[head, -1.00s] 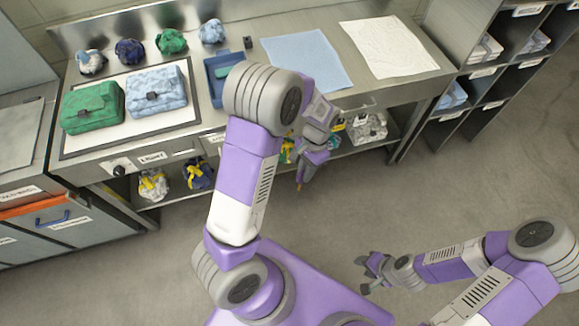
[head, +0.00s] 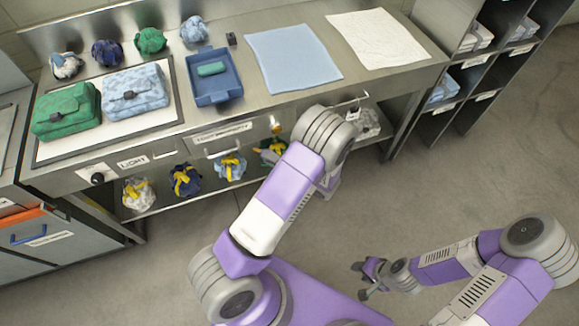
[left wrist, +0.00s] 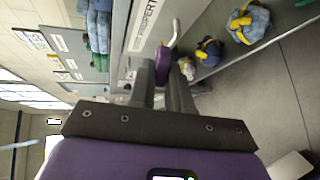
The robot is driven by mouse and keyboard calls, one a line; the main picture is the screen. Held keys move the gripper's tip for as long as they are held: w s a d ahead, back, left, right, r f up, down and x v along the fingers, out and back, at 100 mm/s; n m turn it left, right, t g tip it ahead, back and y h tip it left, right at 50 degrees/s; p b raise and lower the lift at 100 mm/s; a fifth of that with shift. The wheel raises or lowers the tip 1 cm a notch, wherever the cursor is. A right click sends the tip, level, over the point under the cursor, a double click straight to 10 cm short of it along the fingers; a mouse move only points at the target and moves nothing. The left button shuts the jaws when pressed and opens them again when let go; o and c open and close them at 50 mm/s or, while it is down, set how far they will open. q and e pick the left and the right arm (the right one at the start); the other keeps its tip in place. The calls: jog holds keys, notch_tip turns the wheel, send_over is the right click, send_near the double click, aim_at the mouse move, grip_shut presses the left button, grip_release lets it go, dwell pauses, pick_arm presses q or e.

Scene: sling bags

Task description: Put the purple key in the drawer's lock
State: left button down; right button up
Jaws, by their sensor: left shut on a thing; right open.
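The purple key (left wrist: 163,66) shows in the left wrist view, held between the fingertips of my left gripper (left wrist: 163,84), which is shut on it. The key is in front of the drawer front (left wrist: 148,22); I cannot tell whether it touches it. In the head view, my left forearm hides the left gripper and the key. The drawer front (head: 222,137) there carries a label, and a small metal fitting (head: 275,125), perhaps the lock, sits to its right. My right gripper (head: 364,280) is open and empty, over the floor, away from the bench.
The bench top holds a green bag (head: 66,110), a light blue bag (head: 134,91), a blue tray (head: 216,90) and two cloths (head: 293,57). Several wrapped bundles (head: 186,180) sit on the shelf below. A dark shelf unit (head: 490,70) stands right.

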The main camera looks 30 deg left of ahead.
pick_arm(q)
jog(key=w+d+f+m+t+h+b, duration=0.1)
jog(key=w+d+f+m+t+b, duration=0.1)
jog(key=w+d+f+m+t, duration=0.2)
jog(key=f+m+t, duration=0.1)
jog(key=m+t, duration=0.2)
jog(key=t, duration=0.2)
jog(key=shift+w+d+f+t, duration=0.15)
jog(key=shift+d+f+t, duration=0.15)
jog(key=shift+f, duration=0.1)
jog(key=shift+x, duration=2.25)
jog(key=shift+p, duration=0.55)
jog(key=shift+x, duration=1.25)
dwell(2.7)
